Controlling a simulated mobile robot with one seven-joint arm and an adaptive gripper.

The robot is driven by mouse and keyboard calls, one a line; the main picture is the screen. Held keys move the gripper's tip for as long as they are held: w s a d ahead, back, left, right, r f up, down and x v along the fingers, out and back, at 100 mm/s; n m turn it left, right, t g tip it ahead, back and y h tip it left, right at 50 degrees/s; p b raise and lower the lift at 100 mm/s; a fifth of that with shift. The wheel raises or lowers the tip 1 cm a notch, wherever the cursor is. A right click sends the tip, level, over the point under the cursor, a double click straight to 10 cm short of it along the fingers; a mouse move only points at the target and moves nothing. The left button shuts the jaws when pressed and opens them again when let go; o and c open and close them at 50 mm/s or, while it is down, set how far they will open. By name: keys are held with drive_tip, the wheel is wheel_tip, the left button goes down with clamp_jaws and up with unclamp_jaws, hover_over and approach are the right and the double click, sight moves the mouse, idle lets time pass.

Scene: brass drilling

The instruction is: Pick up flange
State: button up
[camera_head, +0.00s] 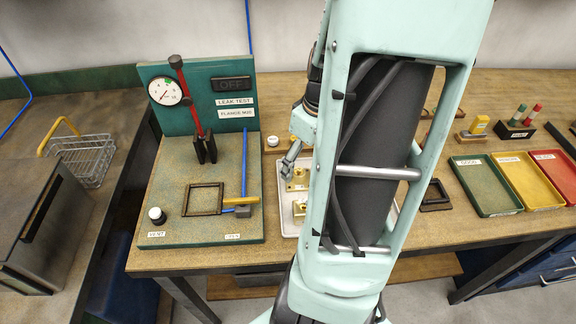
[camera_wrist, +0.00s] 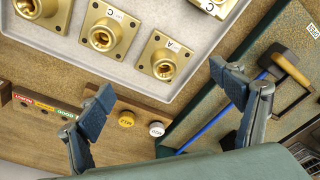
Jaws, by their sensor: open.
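Several square brass flanges with round threaded hubs lie in a pale tray (camera_wrist: 128,80). In the wrist view, one flange (camera_wrist: 163,57) labelled A is nearest my gripper (camera_wrist: 162,82), another (camera_wrist: 110,28) labelled C is up and left of it, and a third (camera_wrist: 208,7) is cut off by the top edge. In the head view, two flanges (camera_head: 297,182) (camera_head: 299,208) show left of my arm, which hides most of the tray. My gripper (camera_head: 287,165) is open, its fingers spread apart with nothing between them.
Green, yellow and red bins (camera_head: 487,185) lie right. Yellow and white plugs (camera_wrist: 126,119) sit on a wooden strip beside the tray.

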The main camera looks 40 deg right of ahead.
sight(299, 173)
drive_tip(key=shift+w+a+f, duration=0.15)
drive_tip(key=shift+f, duration=0.7)
drive_tip(key=shift+w+a+f, duration=0.1)
drive_tip(key=shift+f, duration=0.8)
drive_tip(key=shift+w+a+f, duration=0.15)
drive_tip(key=shift+f, duration=0.7)
drive_tip(key=shift+c, duration=0.7)
